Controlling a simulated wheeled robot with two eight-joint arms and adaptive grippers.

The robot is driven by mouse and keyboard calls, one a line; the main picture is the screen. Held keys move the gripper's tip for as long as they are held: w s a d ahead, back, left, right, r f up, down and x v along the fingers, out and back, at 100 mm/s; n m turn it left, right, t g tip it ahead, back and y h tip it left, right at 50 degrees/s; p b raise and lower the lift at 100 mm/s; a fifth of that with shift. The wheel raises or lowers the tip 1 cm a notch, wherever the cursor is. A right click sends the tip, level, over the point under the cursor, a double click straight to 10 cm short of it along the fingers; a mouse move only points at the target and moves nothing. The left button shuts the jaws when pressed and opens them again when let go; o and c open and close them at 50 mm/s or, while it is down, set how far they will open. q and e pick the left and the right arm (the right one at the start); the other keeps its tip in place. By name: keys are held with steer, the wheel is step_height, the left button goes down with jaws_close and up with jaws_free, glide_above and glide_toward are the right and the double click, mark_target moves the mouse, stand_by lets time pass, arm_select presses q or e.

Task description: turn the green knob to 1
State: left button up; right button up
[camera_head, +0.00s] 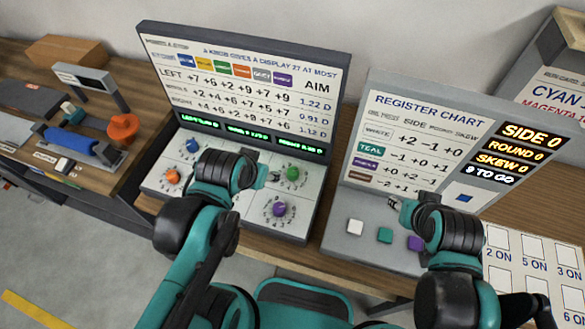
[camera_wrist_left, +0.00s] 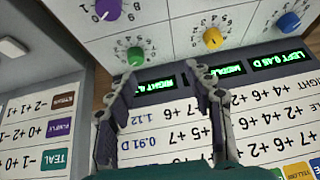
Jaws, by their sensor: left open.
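The green knob (camera_head: 292,173) sits on the upper right of the light panel below the large chart. It also shows in the wrist view (camera_wrist_left: 136,56), ringed by small printed numbers; I cannot read its setting. My left gripper (camera_head: 270,178) is just left of the green knob in the head view. In the wrist view my left gripper (camera_wrist_left: 165,76) has its two fingers spread with nothing between them, and the green knob lies beyond the left finger's tip, apart from it. My right gripper (camera_head: 396,203) is over the register chart's panel, too small to judge.
Neighbouring knobs are blue (camera_head: 192,145), orange (camera_head: 172,176), purple (camera_head: 279,208) and yellow (camera_wrist_left: 213,38); my left arm hides the yellow one in the head view. White (camera_head: 355,227) and teal (camera_head: 385,235) buttons lie to the right. The chart board (camera_head: 240,80) stands behind the knobs.

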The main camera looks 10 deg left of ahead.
mark_target(292, 171)
arm_select(q)
steer(key=w+d+f+m+g+p, duration=0.1)
steer(key=w+d+m+g+p, duration=0.1)
steer(key=w, duration=0.1)
steer(key=w+d+m+g+p, duration=0.1)
steer(key=w+m+g+p, duration=0.1)
steer(key=w+m, duration=0.1)
steer(key=w+d+f+m+g+p, duration=0.1)
steer(key=w+d+m+g, duration=0.1)
steer(key=w+m, duration=0.1)
steer(key=shift+w+d+f+p, duration=0.1)
steer(key=shift+d+f+p, duration=0.2)
steer(key=shift+d+p, duration=0.1)
steer(key=shift+w+f+m, duration=0.1)
steer(key=shift+f+m, duration=0.2)
steer(key=shift+m, duration=0.1)
steer(key=shift+d+f, duration=0.1)
steer(key=shift+f, duration=0.2)
step_height(292, 171, down, 7)
steer(key=shift+f+b, duration=0.2)
steer(key=shift+b, duration=0.9)
steer(key=c, duration=1.2)
